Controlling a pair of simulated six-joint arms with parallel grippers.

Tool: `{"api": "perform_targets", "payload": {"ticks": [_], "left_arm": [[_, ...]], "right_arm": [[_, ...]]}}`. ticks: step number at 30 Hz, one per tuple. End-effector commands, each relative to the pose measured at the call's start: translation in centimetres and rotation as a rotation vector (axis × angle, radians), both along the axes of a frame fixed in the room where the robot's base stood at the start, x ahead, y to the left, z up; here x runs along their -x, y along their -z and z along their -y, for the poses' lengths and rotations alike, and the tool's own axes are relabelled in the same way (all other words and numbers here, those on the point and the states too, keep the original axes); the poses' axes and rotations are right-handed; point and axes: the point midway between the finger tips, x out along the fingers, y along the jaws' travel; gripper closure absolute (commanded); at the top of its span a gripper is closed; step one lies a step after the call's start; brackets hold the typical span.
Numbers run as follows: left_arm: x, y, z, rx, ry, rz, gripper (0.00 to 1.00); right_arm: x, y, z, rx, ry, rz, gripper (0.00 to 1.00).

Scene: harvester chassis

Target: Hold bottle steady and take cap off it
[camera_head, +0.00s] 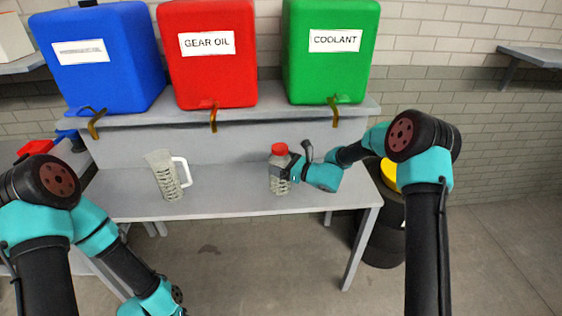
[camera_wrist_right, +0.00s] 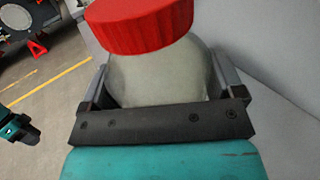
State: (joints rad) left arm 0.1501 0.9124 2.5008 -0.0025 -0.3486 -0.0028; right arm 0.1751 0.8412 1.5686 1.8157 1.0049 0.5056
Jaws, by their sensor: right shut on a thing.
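The bottle (camera_head: 279,183) stands upright on the grey workbench with its red cap (camera_head: 279,149) on top. My right gripper (camera_head: 284,169) comes from the right and is shut on the bottle's body below the cap. In the right wrist view the pale bottle (camera_wrist_right: 158,75) sits between the two fingers, with the red cap (camera_wrist_right: 138,22) above them. My left arm hangs at the lower left of the head view, well below the bench top. Its gripper is out of the head view.
A clear measuring jug (camera_head: 166,178) with a white handle stands on the bench (camera_head: 225,205) left of the bottle. Blue (camera_head: 100,75), red (camera_head: 207,75) and green (camera_head: 331,70) containers with taps sit on the shelf above. The bench between jug and bottle is clear.

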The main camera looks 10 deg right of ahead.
Motion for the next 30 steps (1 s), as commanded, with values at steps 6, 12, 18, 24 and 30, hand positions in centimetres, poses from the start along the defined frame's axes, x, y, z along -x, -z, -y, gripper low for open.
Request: {"api": "perform_targets", "payload": {"ticks": [6,12,18,24,30], "left_arm": [[0.0,0.0,0.0,0.0,0.0,0.0,0.57],[0.0,0.0,0.0,0.0,0.0,0.0,0.57],[0.0,0.0,0.0,0.0,0.0,0.0,0.57],[0.0,0.0,0.0,0.0,0.0,0.0,0.57],[0.0,0.0,0.0,0.0,0.0,0.0,0.57]], "right_arm": [[4.9,-0.5,-1.0,-0.001,0.0,-0.003,0.38],[9.0,-0.9,-1.8,0.0,-0.001,-0.001,0.38],[11.5,-1.1,-2.4,0.0,0.0,0.0,0.38],[12.3,-1.2,-2.5,0.001,0.001,0.001,0.38],[12.3,-1.2,-2.5,0.0,0.0,0.001,0.38]]}}
